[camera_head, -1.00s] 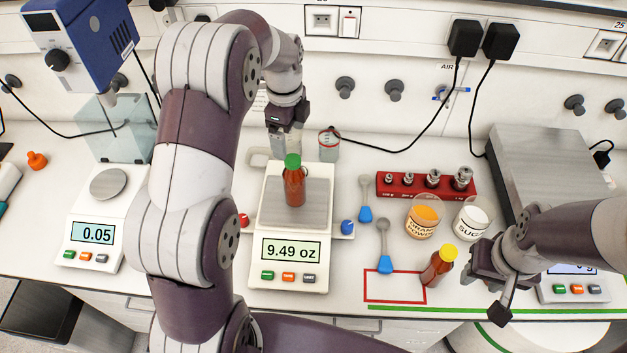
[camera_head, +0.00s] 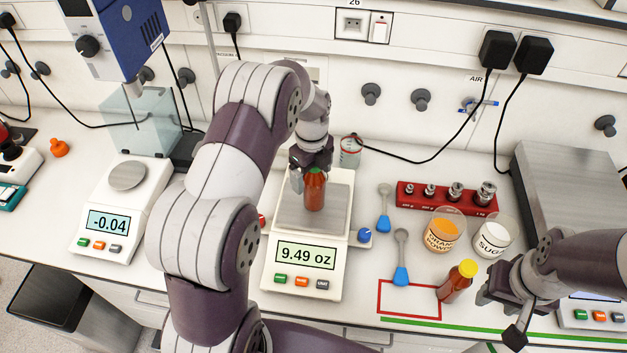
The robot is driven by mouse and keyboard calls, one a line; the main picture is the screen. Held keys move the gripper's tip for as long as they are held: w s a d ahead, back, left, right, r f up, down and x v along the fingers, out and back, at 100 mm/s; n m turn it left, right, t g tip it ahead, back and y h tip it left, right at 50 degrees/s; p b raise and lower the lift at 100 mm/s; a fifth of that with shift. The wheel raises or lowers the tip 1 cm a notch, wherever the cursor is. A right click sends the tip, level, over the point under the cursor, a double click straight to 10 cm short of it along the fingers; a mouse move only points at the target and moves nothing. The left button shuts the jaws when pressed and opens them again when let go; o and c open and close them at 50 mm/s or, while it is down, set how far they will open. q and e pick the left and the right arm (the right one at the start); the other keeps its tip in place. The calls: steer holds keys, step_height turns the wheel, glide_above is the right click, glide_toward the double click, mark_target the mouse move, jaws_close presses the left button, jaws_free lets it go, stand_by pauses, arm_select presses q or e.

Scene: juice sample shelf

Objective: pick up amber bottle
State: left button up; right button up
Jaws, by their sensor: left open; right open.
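An amber bottle with a green cap (camera_head: 315,192) stands upright on the steel pan of the middle scale (camera_head: 343,222), which reads 9.49 oz. My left gripper (camera_head: 309,166) is open at this bottle's cap and upper part, with one finger showing on its left side. The other finger is mostly hidden, and I cannot tell whether either touches. A second amber bottle with a yellow cap (camera_head: 456,283) stands beside the red outlined rectangle (camera_head: 379,300) at the front. My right gripper (camera_head: 500,313) is open and empty, just right of the yellow-capped bottle.
Another scale (camera_head: 146,197) is at left.

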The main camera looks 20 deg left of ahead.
arm_select(q)
steer(key=shift+w+d+f, duration=0.15)
steer(key=shift+f, duration=0.2)
steer(key=c, duration=1.3)
steer(key=shift+c, duration=0.7)
steer(key=shift+r, duration=0.1)
